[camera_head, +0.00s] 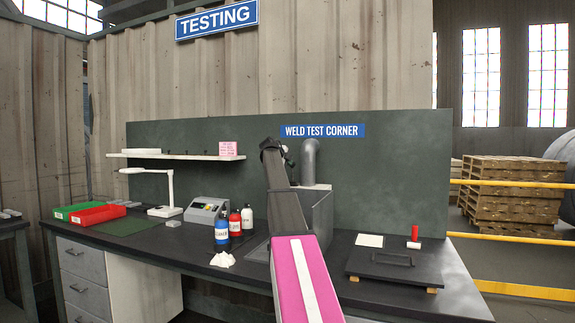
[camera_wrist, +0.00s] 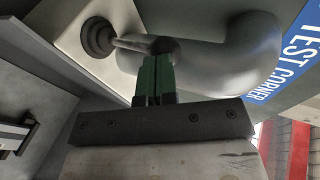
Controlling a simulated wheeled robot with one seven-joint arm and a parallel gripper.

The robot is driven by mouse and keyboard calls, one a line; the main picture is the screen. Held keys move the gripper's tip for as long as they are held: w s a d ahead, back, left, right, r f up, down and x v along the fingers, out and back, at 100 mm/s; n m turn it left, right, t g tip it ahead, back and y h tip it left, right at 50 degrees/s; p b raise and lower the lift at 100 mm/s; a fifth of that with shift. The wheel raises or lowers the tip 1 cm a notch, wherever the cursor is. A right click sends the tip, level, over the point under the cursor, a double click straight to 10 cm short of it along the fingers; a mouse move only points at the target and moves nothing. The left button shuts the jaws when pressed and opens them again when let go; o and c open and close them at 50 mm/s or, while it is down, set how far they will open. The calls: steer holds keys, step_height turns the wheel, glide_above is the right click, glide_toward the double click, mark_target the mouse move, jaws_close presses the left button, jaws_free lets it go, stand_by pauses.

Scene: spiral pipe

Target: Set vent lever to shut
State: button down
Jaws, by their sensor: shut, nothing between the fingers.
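The vent lever (camera_wrist: 132,42) shows in the wrist view as a thin grey bar. It runs sideways from a dark round hub (camera_wrist: 98,38) on a pale panel to a dark tip close to my fingertips. My gripper (camera_wrist: 155,62) has green fingers pressed together with nothing between them. The fingertips are at the lever's free end; I cannot tell whether they touch it. A thick grey vent pipe (camera_wrist: 235,62) bends just behind and to the right. In the head view, the pipe (camera_head: 311,160) rises above a grey box, and my arm hides the lever.
The dark workbench (camera_head: 345,260) carries bottles (camera_head: 234,224), a meter box (camera_head: 206,210), a lamp (camera_head: 165,185) and red and green trays (camera_head: 97,213) on the left. A black plate with a handle (camera_head: 394,266) lies on the right. A dark back panel (camera_head: 400,180) stands behind.

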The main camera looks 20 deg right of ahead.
steer(key=shift+w+d+r, duration=0.1)
steer(key=shift+w, duration=0.1)
steer(key=shift+w+d+r+g+y, duration=0.3)
steer(key=shift+w+d+g+y, duration=0.4)
steer(key=shift+w, duration=0.1)
steer(key=shift+w+d+r+g+y, duration=0.1)
steer(key=shift+w+d+g+y, duration=0.5)
steer(key=shift+w+d+y, duration=0.15)
steer(key=shift+w+d+n, duration=0.3)
steer(key=shift+d, duration=0.15)
